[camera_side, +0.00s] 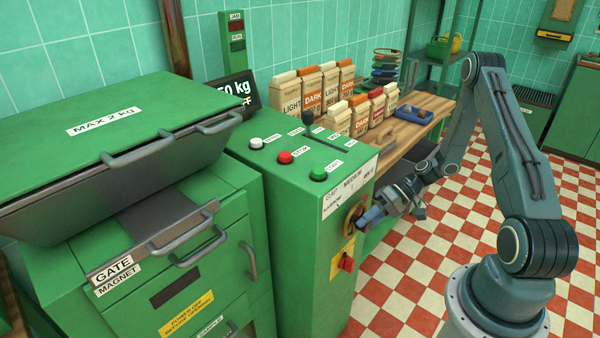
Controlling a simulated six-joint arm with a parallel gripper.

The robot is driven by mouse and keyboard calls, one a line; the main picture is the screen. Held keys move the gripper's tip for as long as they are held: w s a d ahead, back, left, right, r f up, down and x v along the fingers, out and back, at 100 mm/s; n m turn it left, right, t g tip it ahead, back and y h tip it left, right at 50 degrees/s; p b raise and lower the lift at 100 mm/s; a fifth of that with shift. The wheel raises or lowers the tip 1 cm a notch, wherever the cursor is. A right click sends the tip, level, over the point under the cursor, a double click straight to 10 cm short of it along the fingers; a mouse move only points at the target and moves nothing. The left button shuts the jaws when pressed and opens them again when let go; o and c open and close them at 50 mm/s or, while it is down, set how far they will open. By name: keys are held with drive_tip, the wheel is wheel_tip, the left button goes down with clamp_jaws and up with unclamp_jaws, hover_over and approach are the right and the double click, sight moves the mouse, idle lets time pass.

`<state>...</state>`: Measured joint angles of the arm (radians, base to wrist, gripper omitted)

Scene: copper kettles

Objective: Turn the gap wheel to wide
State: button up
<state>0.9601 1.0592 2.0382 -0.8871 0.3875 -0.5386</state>
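The gap wheel (351,222) is a brass-coloured ring on the right face of the green machine cabinet (300,225). A white gap label (349,187) sits just above it; MEDIUM can be read, and the rest is small. My gripper (373,214) is at the wheel's right side, its bluish tip over or against the rim. It hides part of the wheel. I cannot tell whether the fingers touch or grip the rim, nor which setting the wheel shows.
A red knob on a yellow plate (346,262) sits just below the wheel. White, red (285,157) and green (318,174) buttons are on the cabinet top. Paper bags (311,91) and a blue tray (414,115) stand on a wooden bench behind. The checkered floor is clear.

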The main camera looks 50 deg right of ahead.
drive_tip(key=o, duration=0.4)
drive_tip(key=shift+c, duration=0.2)
drive_tip(key=v, duration=0.7)
drive_tip(key=shift+d, duration=0.15)
drive_tip(key=shift+s+r, duration=0.1)
drive_tip(key=shift+r, duration=0.1)
